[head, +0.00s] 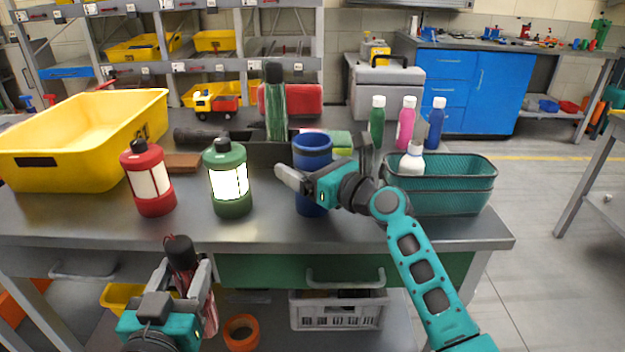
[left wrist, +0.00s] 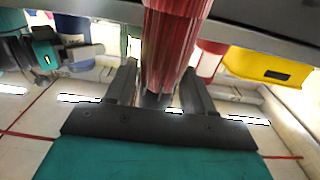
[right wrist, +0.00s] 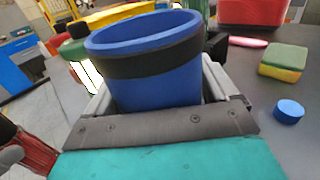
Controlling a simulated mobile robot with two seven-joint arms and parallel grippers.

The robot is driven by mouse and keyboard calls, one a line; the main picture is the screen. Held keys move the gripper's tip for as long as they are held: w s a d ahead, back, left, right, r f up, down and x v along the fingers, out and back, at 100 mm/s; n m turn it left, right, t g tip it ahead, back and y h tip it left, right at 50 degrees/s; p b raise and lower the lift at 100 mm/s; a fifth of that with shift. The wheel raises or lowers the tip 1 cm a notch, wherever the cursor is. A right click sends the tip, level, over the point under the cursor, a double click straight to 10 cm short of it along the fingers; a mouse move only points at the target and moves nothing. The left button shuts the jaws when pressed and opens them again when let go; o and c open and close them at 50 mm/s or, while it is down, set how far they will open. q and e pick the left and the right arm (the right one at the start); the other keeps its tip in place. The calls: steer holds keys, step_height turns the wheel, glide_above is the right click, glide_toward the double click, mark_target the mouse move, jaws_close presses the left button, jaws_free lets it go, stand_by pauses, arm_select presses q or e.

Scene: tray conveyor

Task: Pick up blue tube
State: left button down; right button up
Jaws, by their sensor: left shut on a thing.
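The blue tube (head: 312,148), an open-topped cylinder with a dark band, stands upright on the table. It also shows in the right wrist view (right wrist: 155,85). My right gripper (head: 326,165) is at the tube, with one finger on each side of it. Its jaws look open; contact with the tube cannot be told. My left gripper (head: 186,268) is low in front of the table, shut on a red ribbed object (head: 182,255) with a dark top. That object fills the middle of the left wrist view (left wrist: 172,50).
A yellow bin (head: 80,140) fills the left end.

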mark_target(175, 258)
arm_select(q)
steer(key=shift+r, duration=0.1)
arm_select(e)
steer(key=c, duration=0.8)
steer(key=shift+r, duration=0.1)
arm_select(q)
step_height(175, 258, up, 4)
steer(key=p, duration=0.4)
step_height(175, 258, up, 3)
steer(key=p, duration=0.3)
arm_select(e)
step_height(175, 258, up, 20)
steer(key=shift+f, duration=0.1)
arm_select(q)
steer(key=shift+r+p, duration=0.75)
steer(key=shift+f, duration=0.1)
arm_select(e)
steer(key=shift+f, duration=0.1)
